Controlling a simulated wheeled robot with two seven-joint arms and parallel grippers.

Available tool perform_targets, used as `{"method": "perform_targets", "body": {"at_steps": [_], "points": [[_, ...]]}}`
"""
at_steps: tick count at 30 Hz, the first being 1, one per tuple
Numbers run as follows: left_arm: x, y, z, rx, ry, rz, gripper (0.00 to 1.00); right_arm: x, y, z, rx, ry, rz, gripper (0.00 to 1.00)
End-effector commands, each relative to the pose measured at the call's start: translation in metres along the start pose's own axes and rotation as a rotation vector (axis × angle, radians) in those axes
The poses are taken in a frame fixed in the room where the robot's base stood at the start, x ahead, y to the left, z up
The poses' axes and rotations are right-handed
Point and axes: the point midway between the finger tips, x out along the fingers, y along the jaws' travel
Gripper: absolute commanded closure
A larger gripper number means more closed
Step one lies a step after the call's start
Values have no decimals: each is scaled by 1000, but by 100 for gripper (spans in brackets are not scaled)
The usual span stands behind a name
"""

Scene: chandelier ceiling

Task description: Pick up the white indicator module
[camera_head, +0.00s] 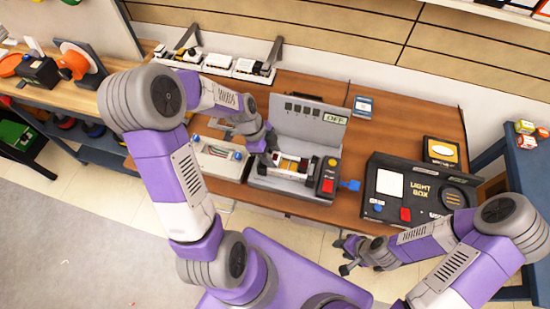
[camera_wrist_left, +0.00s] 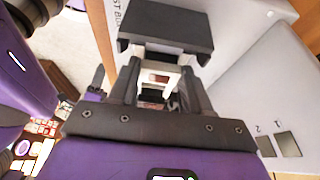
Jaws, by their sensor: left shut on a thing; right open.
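My left gripper (camera_head: 270,152) reaches down at the left side of the grey tester (camera_head: 312,126) with an upright panel reading "OFF". In the left wrist view its two dark fingers (camera_wrist_left: 156,80) are shut on a small white piece (camera_wrist_left: 158,57), which looks like the white indicator module. In the head view the arm and fingers hide most of it, and I cannot tell whether it touches the tester. My right gripper (camera_head: 349,256) is open and empty in front of the table's edge.
A white box with coloured parts (camera_head: 217,160) stands left of the tester. A black light box (camera_head: 415,195) stands to the right. Several small modules sit on a rack (camera_head: 215,63) at the back.

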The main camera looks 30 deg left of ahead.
Motion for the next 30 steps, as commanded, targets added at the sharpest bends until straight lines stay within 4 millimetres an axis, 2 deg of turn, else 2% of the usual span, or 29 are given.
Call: {"method": "perform_targets", "body": {"at_steps": [5,8,15,21,30], "points": [[-2,0,-1,1,0,-2,81,0,0,0,0,0,0,57],[-13,-1,-5,2,0,-4,81,-3,-1,0,0,0,0,57],[-58,-1,-24,3,-1,-6,81,-11,-4,0,0,0,0,57],[-86,0,-36,3,0,-3,81,-15,-6,1,0,0,0,57],[-93,0,-38,0,0,0,81,-16,-6,1,0,0,0,57]]}}
